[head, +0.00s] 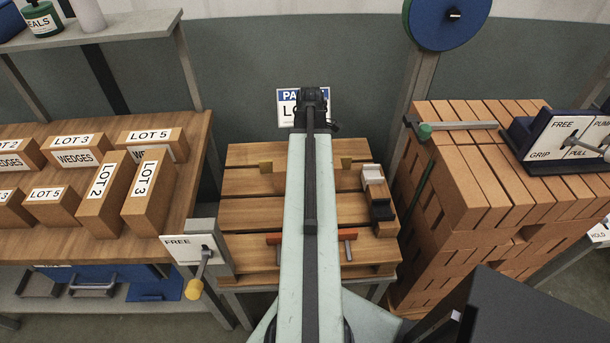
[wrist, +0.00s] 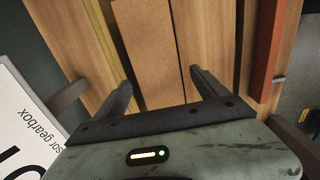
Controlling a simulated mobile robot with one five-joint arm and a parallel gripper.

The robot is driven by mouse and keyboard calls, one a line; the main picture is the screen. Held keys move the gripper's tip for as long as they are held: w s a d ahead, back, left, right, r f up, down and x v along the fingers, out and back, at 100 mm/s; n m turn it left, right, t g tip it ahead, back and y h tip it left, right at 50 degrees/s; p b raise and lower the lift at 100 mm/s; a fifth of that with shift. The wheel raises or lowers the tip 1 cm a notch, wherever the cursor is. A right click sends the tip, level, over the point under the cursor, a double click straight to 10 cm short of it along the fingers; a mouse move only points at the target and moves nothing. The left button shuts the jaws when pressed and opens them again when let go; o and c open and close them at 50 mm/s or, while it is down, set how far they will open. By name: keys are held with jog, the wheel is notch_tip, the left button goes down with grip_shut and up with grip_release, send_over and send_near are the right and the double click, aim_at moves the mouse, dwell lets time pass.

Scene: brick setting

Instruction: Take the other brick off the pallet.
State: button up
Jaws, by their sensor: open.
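The slatted wooden pallet (head: 250,182) stands low in the middle of the head view, and my arm covers its centre. In the wrist view its slats (wrist: 220,30) run lengthwise. My gripper (wrist: 160,80) is open, one finger to each side of the block. I cannot tell how far above it the fingers are. In the head view the fingers and the block are hidden.
A lever box marked FREE (head: 190,244) stands at the near left. Labelled boxes fill the left bench (head: 190,180); stacked bricks (head: 460,190) stand right.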

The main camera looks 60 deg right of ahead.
jog(key=f+b, duration=0.4)
jog(key=f, duration=0.1)
jog(key=f+b, duration=0.2)
jog(key=shift+w+a+f+b, duration=0.2)
jog(key=shift+w+f+b, duration=0.15)
jog(key=shift+b, duration=0.05)
jog(key=shift+r, duration=0.2)
jog(key=shift+c, duration=0.3)
grip_shut()
